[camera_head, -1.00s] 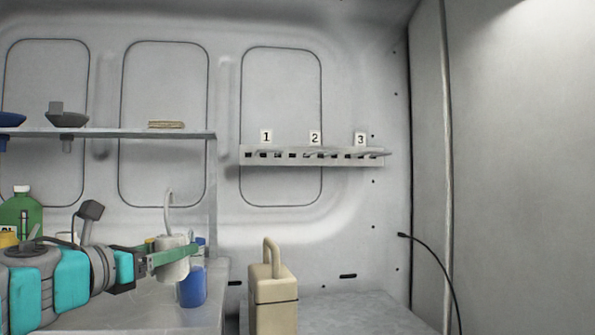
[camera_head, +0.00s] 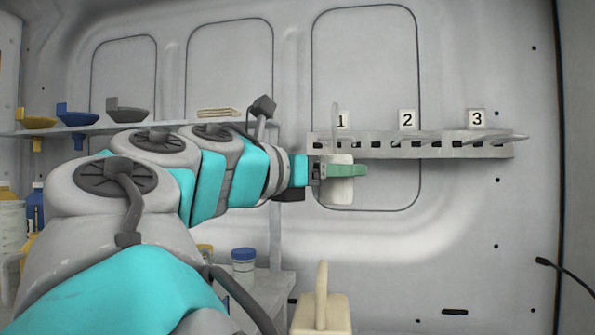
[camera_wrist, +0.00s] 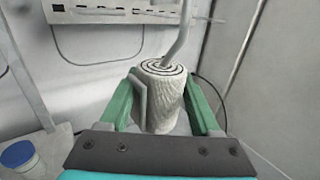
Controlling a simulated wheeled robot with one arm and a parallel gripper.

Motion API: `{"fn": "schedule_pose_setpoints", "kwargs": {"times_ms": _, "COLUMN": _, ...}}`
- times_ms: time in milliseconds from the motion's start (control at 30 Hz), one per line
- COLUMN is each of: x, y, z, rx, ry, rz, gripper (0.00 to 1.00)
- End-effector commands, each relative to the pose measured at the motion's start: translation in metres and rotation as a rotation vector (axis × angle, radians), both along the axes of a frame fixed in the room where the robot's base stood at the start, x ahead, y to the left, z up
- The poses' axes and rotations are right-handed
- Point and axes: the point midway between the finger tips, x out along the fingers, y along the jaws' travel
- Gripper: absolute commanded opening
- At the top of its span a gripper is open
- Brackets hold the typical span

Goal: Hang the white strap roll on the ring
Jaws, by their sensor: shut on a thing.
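The white strap roll (camera_head: 338,190) is held upright between the green fingers of my gripper (camera_head: 345,170), which is shut on it. In the wrist view the roll (camera_wrist: 165,105) shows its spiral top between the two fingers of the gripper (camera_wrist: 162,78). A grey hook or loop (camera_wrist: 184,35) rises from its top. In the head view the roll is in front of, or just below, the left end of the perforated rail (camera_head: 440,146), by label 1 (camera_head: 343,120). I cannot tell its distance from the rail. A thin prong sticks out near label 3 (camera_head: 477,119); no clear ring shows.
A beige canister with a handle (camera_head: 321,312) stands below at the bottom. A blue-lidded jar (camera_head: 243,262) is on the lower bench. A shelf (camera_head: 75,131) at left holds colored trays. The wall right of the roll, below the rail, is clear.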

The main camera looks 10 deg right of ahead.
Motion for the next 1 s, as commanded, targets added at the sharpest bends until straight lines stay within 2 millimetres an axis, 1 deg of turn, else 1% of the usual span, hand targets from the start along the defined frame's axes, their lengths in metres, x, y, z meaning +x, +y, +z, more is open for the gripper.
{"fn": "schedule_pose_setpoints", "kwargs": {"times_ms": 1000, "x": 0.072, "y": -0.023, "z": -0.002, "rx": 0.000, "ry": 0.002, "rz": -0.002, "gripper": 0.00}}
